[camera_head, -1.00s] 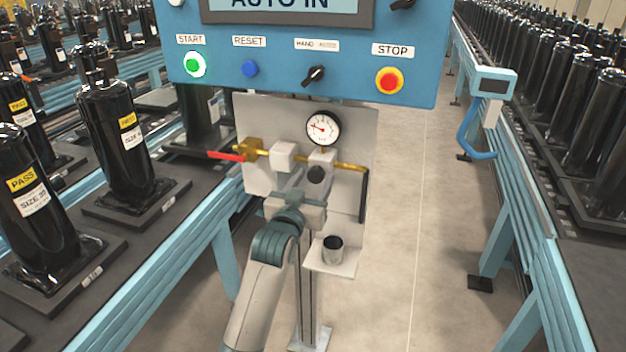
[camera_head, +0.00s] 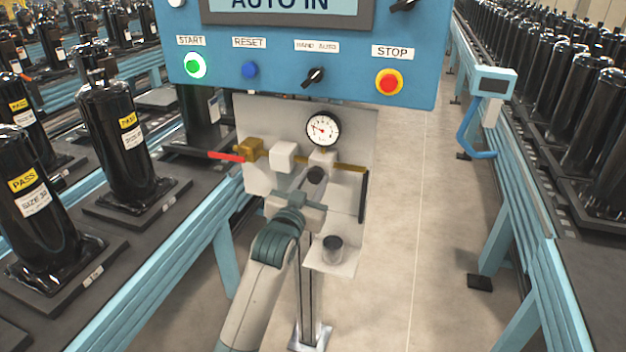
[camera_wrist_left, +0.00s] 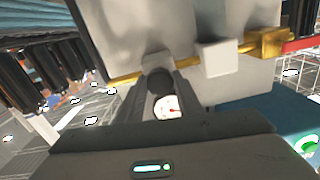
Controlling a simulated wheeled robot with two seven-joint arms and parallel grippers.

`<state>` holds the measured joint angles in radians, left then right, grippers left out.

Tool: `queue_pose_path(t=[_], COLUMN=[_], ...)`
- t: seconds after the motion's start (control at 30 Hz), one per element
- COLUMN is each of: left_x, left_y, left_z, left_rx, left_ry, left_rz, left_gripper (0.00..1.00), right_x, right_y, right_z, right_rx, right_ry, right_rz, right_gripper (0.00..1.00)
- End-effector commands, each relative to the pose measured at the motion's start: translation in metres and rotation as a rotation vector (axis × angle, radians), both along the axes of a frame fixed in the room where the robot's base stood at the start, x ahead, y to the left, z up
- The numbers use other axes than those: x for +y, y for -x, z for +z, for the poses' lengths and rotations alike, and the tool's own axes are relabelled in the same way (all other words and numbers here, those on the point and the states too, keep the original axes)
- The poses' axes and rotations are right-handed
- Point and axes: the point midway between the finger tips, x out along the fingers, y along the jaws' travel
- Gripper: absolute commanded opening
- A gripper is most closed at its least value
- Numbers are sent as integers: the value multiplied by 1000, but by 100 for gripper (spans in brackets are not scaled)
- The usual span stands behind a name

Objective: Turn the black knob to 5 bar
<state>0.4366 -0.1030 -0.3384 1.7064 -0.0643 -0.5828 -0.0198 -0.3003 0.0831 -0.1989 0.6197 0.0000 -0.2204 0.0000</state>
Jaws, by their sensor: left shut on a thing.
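The black knob (camera_head: 316,175) sits on the regulator block below the round pressure gauge (camera_head: 323,129) in the head view. The gauge has a white face and a red needle; its numbers are too small to read. My left gripper (camera_head: 308,184) reaches up from below and is shut on the knob. In the left wrist view the dark knob (camera_wrist_left: 158,82) sits between the fingers, with part of the gauge face (camera_wrist_left: 167,107) beyond it. The fingers hide part of the knob. My right gripper is in neither view.
A brass pipe with a red-handled valve (camera_head: 228,156) runs left of the regulator. A blue control panel (camera_head: 290,88) hangs above. A small shelf with a dark cup (camera_head: 332,250) is below right. Conveyors with black compressors (camera_head: 120,140) flank both sides.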

Motion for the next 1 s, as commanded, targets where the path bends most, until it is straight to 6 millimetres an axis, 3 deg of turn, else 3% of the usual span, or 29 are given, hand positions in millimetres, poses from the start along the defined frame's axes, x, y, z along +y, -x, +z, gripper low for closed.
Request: queue_pose_path(t=[1.0], left_x=[2], left_y=[-1], left_z=[3], left_rx=[-283], left_ry=[-873], left_rz=[-1], left_gripper=[10], right_x=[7], right_y=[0], right_z=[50], right_rx=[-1], right_ry=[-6], right_rz=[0], right_gripper=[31])
